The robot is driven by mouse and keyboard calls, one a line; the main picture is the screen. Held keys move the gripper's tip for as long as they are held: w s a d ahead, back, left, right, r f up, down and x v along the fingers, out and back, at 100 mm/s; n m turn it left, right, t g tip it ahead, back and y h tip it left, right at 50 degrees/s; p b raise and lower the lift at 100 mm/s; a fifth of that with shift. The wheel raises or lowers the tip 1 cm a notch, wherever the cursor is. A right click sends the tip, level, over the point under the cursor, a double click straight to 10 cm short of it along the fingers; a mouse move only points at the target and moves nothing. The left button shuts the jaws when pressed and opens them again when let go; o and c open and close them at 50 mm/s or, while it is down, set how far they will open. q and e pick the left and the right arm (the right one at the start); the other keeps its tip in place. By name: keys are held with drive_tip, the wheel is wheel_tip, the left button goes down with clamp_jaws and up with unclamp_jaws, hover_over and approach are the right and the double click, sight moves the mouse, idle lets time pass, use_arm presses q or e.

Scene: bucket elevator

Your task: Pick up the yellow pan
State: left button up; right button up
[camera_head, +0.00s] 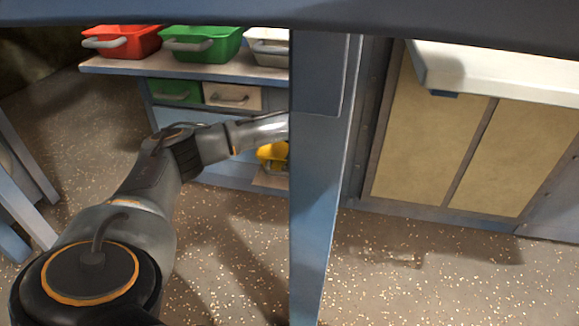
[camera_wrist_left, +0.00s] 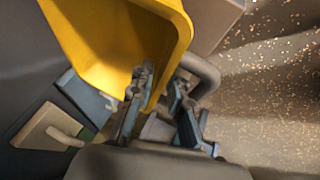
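The yellow pan (camera_head: 268,152) is low on the blue rack in the head view, partly hidden behind my left arm and a blue post. In the left wrist view the yellow pan (camera_wrist_left: 110,40) fills the upper left, tilted in the picture, with its grey loop handle (camera_wrist_left: 205,72) at its right. My left gripper (camera_wrist_left: 160,82) is open, its two fingers apart at the pan's rim and handle end. The rim's corner shows between the fingers; I cannot tell whether they touch it. In the head view the left gripper is hidden behind the post. My right gripper is not in view.
A red pan (camera_head: 125,42), a green pan (camera_head: 205,43) and a white pan (camera_head: 268,46) stand on the shelf (camera_head: 190,67) above. Green (camera_head: 176,92) and beige (camera_head: 232,96) fronts with handles sit below. A blue post (camera_head: 315,180) stands close by. The speckled floor (camera_head: 230,240) is clear.

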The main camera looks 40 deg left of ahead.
use_arm(q)
drive_tip(key=shift+b+x, duration=0.9)
drive_tip(key=shift+x, duration=0.65)
clamp_jaws()
drive_tip(key=shift+r, duration=0.1)
